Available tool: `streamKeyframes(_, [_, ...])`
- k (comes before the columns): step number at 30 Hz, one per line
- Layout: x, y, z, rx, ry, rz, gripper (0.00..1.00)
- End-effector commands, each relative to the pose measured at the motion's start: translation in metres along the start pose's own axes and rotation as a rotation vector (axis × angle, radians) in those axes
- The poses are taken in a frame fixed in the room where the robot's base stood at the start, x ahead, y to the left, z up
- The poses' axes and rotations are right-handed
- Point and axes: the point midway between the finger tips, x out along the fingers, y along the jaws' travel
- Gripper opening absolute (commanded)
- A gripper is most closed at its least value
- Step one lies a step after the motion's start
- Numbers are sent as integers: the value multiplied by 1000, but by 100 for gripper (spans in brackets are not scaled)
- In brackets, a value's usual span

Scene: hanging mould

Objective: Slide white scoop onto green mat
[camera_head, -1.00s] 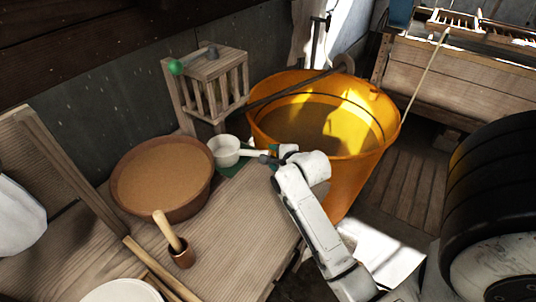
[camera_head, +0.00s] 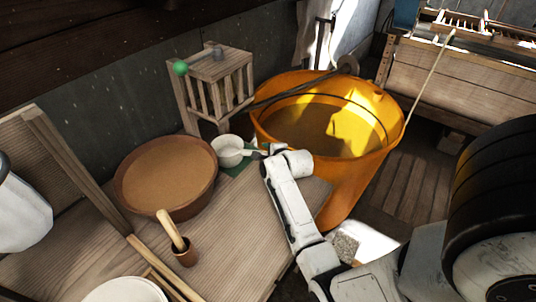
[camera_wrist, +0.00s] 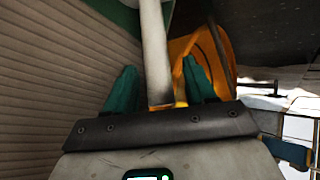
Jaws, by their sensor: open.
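The white scoop (camera_head: 228,151) is upright on the wooden bench, with its handle pointing right toward my gripper (camera_head: 262,151). The green mat (camera_head: 238,170) shows below and right of the scoop's cup. The cup overlaps the mat in this view, but I cannot tell how much of its base rests on it. In the wrist view, the scoop's pale handle (camera_wrist: 154,45) runs between the two teal fingers of my open gripper (camera_wrist: 160,88), with gaps on both sides. A green edge of the mat (camera_wrist: 122,14) shows at the top there.
A brown bowl (camera_head: 140,180) stands close left of the scoop. A wooden crate with a green-ended mallet (camera_head: 181,68) stands behind it. An orange bucket (camera_head: 340,180) is close on the right. A mortar with pestle (camera_head: 185,257) stands in front.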

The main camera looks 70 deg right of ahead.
Motion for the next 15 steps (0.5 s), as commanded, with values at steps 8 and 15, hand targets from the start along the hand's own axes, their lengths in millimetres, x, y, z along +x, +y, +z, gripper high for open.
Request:
streamKeyframes(8, [0,0,0,0,0,0,31])
streamKeyframes(15, [0,0,0,0,0,0,8])
